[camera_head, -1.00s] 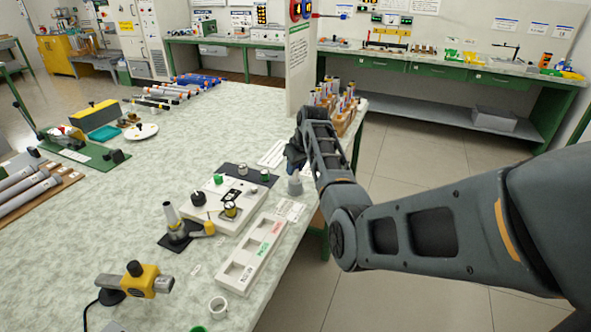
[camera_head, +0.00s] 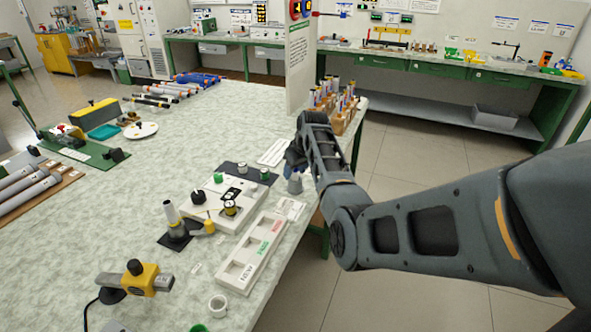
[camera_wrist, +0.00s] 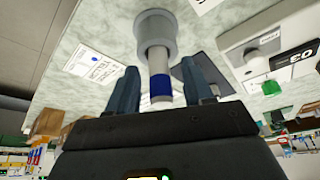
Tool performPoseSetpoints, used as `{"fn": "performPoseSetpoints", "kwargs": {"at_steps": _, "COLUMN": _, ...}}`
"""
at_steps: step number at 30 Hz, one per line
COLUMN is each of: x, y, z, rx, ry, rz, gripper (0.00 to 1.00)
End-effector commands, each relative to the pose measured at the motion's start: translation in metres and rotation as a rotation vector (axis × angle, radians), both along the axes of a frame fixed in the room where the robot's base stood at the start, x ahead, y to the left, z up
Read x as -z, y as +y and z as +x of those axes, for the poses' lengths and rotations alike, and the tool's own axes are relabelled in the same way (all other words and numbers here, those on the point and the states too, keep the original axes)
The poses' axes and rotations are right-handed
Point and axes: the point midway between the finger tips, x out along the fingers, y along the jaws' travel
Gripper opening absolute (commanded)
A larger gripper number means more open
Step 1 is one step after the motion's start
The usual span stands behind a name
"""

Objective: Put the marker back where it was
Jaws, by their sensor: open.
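The marker (camera_wrist: 160,85), white with a blue band, stands with one end in a grey round cup (camera_wrist: 155,35) in the wrist view. The same cup (camera_head: 295,185) stands near the table's right edge in the head view. My gripper (camera_wrist: 163,85) is open, with one finger on each side of the marker; gaps show between the fingers and the marker. In the head view my gripper (camera_head: 292,158) is just above the cup, and the marker is largely hidden there.
A white panel with knobs (camera_head: 228,207) and a labelled sorting tray (camera_head: 238,268) lie left of and nearer than the cup. Wooden blocks holding several upright rods (camera_head: 340,120) stand behind my arm. A printed card (camera_head: 291,208) lies close to the cup.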

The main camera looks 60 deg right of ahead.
Motion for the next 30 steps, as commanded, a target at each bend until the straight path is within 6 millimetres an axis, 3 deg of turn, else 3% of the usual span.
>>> {"fn": "performPoseSetpoints", "kwargs": {"at_steps": 8, "x": -0.018, "y": 0.002, "z": -0.005, "rx": 0.0, "ry": -0.001, "rz": -0.002, "gripper": 0.51}}
{"fn": "performPoseSetpoints", "kwargs": {"at_steps": 22, "x": -0.099, "y": 0.017, "z": -0.035, "rx": 0.001, "ry": -0.003, "rz": -0.003, "gripper": 0.51}}
{"fn": "performPoseSetpoints", "kwargs": {"at_steps": 30, "x": -0.114, "y": 0.021, "z": -0.041, "rx": 0.0, "ry": -0.001, "rz": 0.0, "gripper": 0.51}}
